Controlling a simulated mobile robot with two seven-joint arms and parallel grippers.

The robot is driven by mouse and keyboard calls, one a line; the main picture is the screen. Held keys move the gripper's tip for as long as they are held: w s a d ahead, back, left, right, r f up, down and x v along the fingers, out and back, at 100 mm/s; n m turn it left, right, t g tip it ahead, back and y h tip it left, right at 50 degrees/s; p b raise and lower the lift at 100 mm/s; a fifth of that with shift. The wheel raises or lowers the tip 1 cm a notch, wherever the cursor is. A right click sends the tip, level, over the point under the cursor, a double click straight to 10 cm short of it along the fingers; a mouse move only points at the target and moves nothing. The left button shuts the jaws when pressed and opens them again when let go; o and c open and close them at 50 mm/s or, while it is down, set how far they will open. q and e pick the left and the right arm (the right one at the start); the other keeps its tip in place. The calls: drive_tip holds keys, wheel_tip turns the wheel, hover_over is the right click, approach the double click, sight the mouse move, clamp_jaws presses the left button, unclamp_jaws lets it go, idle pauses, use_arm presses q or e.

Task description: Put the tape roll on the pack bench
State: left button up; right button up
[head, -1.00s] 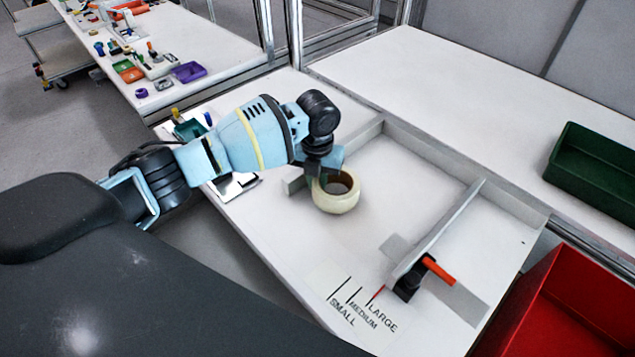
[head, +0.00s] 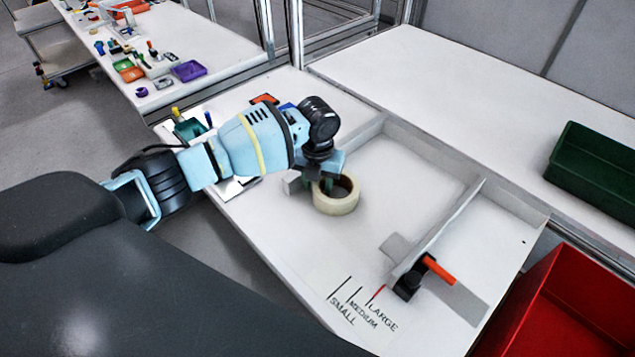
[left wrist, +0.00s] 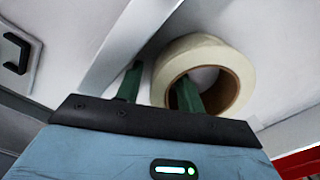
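The cream tape roll (head: 347,206) lies flat on the white bench (head: 285,245), inside a low-walled area. My left gripper (head: 319,183) is low over the roll's left side. In the left wrist view, one green finger of the left gripper (left wrist: 160,90) reaches into the hole of the tape roll (left wrist: 238,68). The other finger is outside the ring, with a visible gap to it. The gripper looks open around the roll's wall. My right gripper is not in view. Which bench is the pack bench cannot be told.
Low grey walls (head: 440,228) divide the bench top; a black clamp with an orange handle (head: 438,270) stands by one. A red bin (head: 570,310) is at lower right. A green bin (head: 600,170) sits on the white bench behind. Small items lie left of my arm.

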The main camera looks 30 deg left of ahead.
use_arm(q)
wheel_tip(320, 180, up, 12)
drive_tip(key=shift+r+p, duration=0.2)
drive_tip(key=shift+p, duration=0.2)
drive_tip(key=shift+f, duration=0.1)
idle(0.6)
